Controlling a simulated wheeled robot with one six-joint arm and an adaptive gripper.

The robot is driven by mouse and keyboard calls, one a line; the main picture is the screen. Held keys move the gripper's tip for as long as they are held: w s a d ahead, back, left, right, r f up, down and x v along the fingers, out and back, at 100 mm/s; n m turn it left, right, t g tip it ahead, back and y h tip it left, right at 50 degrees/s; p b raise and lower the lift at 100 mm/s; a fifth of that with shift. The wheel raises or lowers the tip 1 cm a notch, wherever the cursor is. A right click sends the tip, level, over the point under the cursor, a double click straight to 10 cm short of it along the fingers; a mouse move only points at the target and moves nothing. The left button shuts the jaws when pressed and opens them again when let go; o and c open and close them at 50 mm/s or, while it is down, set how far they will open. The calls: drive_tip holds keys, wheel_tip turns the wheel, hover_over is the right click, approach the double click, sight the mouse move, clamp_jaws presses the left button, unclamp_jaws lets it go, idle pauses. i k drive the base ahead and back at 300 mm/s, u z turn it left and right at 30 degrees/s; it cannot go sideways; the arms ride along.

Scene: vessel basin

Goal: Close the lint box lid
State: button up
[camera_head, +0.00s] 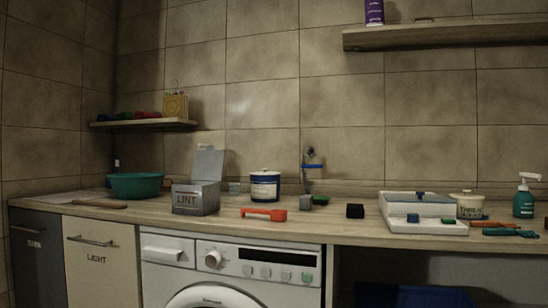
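The lint box (195,199) is a grey metal box marked "LINT" on its front. It stands upright on the wooden counter, left of the middle. Its lid (208,164) is open and stands up at the back of the box. The inside of the box is mostly hidden from this angle. My gripper is not in view.
The wooden counter (340,222) runs above a white washing machine (232,270). A teal bowl (136,185) stands left of the box. A white-and-blue tin (265,186) and an orange-red tool (263,214) are to its right. A wall shelf (145,125) hangs above left.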

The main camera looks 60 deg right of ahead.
sight(208, 163)
drive_tip(key=z, duration=1.9)
